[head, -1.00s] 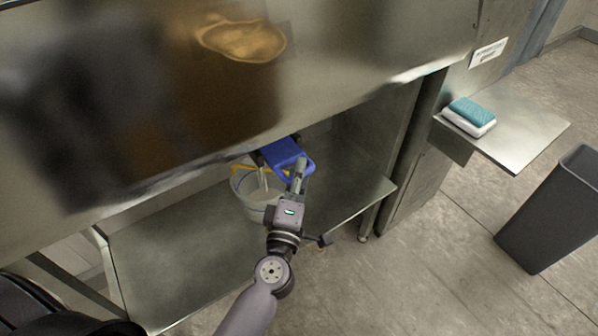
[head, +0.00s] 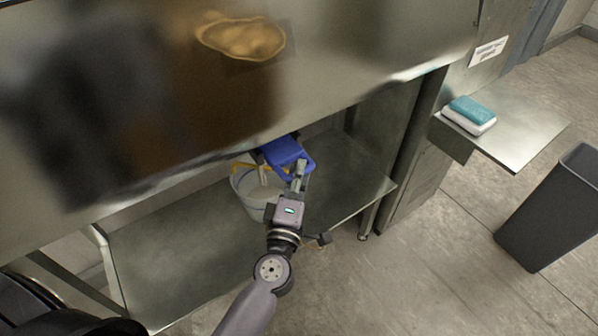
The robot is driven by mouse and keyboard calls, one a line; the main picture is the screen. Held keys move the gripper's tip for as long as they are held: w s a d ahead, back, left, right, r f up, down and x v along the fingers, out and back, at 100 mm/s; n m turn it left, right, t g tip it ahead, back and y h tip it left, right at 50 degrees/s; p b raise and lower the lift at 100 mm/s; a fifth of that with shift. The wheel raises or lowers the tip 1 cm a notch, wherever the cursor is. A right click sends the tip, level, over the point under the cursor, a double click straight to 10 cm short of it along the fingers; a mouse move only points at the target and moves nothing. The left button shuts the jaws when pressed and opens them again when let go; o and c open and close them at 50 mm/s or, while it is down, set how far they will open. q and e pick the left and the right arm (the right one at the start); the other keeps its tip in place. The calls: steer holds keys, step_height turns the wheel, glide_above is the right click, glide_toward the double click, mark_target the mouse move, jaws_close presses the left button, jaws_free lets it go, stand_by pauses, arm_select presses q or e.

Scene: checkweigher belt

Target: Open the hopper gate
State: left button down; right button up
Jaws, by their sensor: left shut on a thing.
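The hopper gate (head: 281,152) is a blue piece with a loop-shaped handle, under the lower edge of the large metal hopper body (head: 330,60). My left gripper (head: 300,171) is at the front of the blue handle and is shut on it. The fingertips partly cover the handle. The dark mount behind the blue piece is mostly hidden under the metal edge. My right gripper is not in view.
A pale bucket (head: 245,190) with a yellow-orange handle stands on the metal lower shelf (head: 170,270), below the gate. A teal and white sponge (head: 471,113) lies on a side shelf (head: 520,135). A dark bin (head: 550,215) stands at right.

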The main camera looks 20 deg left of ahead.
arm_select(q)
steer(key=shift+d, duration=0.1)
steer(key=shift+s+d, duration=0.8)
steer(key=shift+d, duration=0.15)
steer(key=c, duration=1.6)
jaws_free()
steer(key=shift+a, duration=0.1)
steer(key=s+d+f, duration=0.1)
steer(key=s, duration=1)
steer(key=shift+s+d+f, duration=0.2)
steer(key=shift+s+f, duration=0.05)
steer(key=shift+s, duration=0.15)
